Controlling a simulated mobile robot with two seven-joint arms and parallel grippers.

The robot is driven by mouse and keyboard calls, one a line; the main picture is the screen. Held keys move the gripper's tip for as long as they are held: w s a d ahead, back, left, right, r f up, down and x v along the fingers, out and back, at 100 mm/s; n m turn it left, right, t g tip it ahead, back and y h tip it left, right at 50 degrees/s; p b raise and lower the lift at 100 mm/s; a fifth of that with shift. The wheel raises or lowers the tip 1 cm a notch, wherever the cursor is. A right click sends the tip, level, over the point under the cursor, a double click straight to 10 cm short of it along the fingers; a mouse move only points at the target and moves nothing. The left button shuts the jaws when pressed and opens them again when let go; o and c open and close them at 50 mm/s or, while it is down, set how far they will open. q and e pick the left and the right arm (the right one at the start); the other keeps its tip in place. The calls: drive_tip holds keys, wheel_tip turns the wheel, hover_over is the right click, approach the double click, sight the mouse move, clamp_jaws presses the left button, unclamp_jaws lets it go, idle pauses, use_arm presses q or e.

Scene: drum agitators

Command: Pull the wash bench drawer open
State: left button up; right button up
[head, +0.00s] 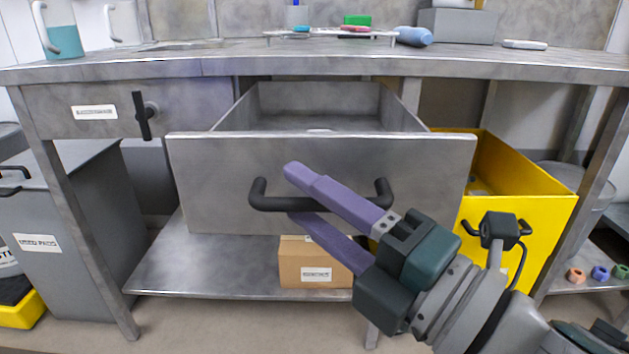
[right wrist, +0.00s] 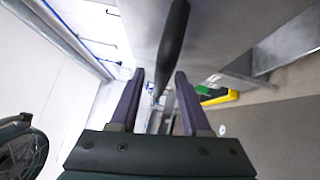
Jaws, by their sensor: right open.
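The wash bench drawer (head: 210,185) is a grey metal drawer under the bench top. It stands pulled out, and I see into its inside, which looks mostly empty with a small pale item at the front edge. Its black bar handle (head: 270,203) is on the front panel. My right gripper (head: 292,194) is open at the handle, with one purple finger above the bar and one below. In the right wrist view the dark handle bar (right wrist: 174,40) runs between the two open fingers (right wrist: 160,80). My left gripper is not in view.
The bench top (head: 220,65) holds a rack and a blue bottle (head: 413,36). A yellow open box (head: 530,195) is right of the drawer. A cardboard box (head: 300,262) sits on the lower shelf. A black latch handle (head: 141,115) is at left.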

drive_tip(key=p+v, duration=0.1)
drive_tip(key=v, duration=0.9)
